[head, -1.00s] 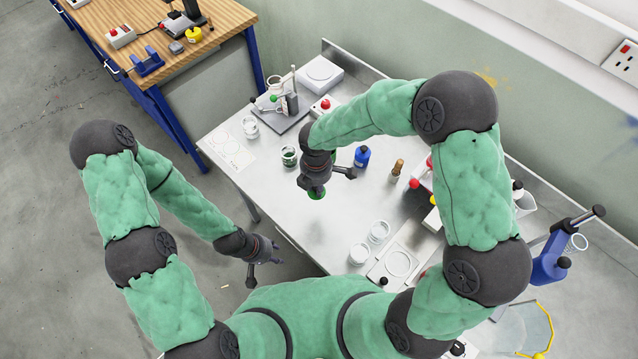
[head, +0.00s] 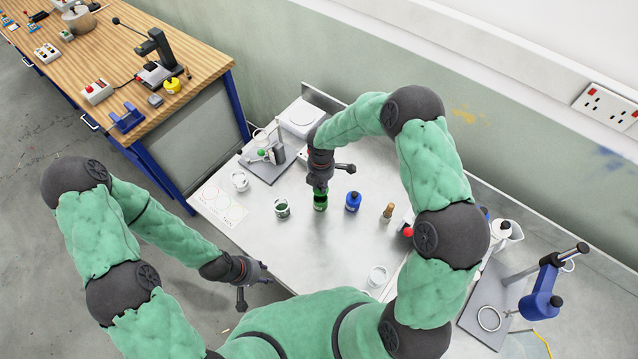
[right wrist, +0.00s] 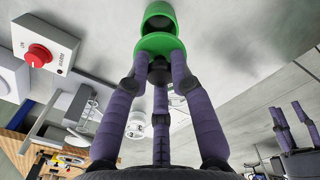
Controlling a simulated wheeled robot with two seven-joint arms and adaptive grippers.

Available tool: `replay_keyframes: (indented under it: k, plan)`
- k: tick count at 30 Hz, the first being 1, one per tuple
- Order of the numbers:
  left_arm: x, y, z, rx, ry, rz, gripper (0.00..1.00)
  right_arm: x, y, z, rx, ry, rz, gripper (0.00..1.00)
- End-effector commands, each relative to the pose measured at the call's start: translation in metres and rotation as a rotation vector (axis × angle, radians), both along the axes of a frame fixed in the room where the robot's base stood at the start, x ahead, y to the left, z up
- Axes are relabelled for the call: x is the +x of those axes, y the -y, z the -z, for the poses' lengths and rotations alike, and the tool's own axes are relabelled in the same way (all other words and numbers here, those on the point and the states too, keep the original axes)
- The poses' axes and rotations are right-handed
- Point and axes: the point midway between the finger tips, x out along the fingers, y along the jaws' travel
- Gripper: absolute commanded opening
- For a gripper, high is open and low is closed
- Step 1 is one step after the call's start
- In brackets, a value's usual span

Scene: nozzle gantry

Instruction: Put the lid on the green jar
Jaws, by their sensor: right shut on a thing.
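The green jar (head: 320,206) stands on the metal bench below my right gripper (head: 320,188). In the right wrist view the jar (right wrist: 158,20) shows its dark, open mouth. My right gripper is shut on the round green lid (right wrist: 160,46), held at its three fingertips. In that view the lid lies at the jar's near edge and overlaps it; whether they touch I cannot tell. The fingers hide much of the lid in the head view. My left gripper (head: 252,284) is open and empty, off the bench's front left edge.
A brown-topped bottle (head: 387,212) is further right. The bench front is mostly clear.

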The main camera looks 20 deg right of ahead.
Motion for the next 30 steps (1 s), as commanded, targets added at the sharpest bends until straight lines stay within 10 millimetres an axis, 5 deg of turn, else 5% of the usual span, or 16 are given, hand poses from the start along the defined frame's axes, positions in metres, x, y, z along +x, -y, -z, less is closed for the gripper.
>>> replay_keyframes:
  k: [18,30]
  plan:
    - [0.000,0.000,0.037,0.000,0.001,0.000,0.40,0.000,0.000,0.051,0.000,0.000,0.001,0.10]
    - [0.000,0.000,0.040,0.000,0.001,0.000,0.40,0.000,0.000,0.055,0.000,0.000,0.001,0.10]
